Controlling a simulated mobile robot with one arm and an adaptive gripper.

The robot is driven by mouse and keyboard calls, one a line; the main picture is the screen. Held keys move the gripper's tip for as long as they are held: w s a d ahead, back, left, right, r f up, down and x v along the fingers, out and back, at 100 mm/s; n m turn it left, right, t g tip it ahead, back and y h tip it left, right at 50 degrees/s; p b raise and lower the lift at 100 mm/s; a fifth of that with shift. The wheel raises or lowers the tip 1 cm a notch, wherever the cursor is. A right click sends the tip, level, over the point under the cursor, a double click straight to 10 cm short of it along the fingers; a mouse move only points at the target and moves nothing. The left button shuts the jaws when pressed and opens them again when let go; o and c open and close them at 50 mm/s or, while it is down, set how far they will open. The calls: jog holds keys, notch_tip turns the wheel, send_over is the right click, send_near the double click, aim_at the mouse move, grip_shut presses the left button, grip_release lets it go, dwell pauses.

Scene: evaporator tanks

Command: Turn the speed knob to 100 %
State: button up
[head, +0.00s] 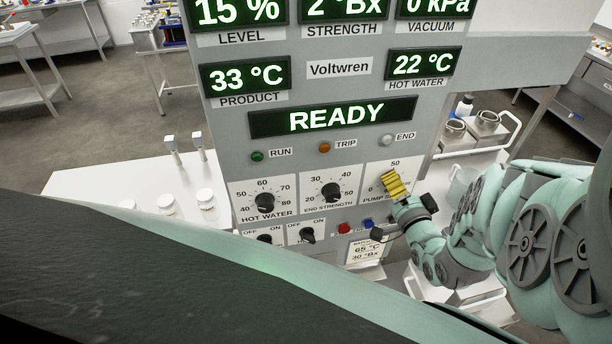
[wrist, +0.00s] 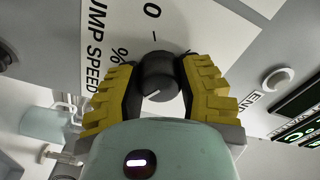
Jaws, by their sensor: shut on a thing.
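The pump speed knob (wrist: 157,77) is a dark round knob, in the wrist view between the two yellow fingers of my gripper (wrist: 158,84). The fingers are shut on it from both sides. A short white mark shows on the knob's face, but its exact reading is unclear. The 0 mark and part of the words PUMP SPEED % show on its white dial plate. In the head view my gripper (head: 393,185) stands in front of the pump speed plate (head: 374,171) and hides the knob. The 0 and 50 marks stay visible there; the 100 mark is hidden.
The hot water knob (head: 264,202) and end strength knob (head: 331,191) sit left of my gripper. Below are two ON/OFF switches (head: 307,235), a red button (head: 344,228) and a blue button (head: 368,223). The display (head: 316,118) reads READY.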

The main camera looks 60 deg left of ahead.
dwell(0.3)
jog(key=o, duration=1.3)
jog(key=shift+w, duration=0.1)
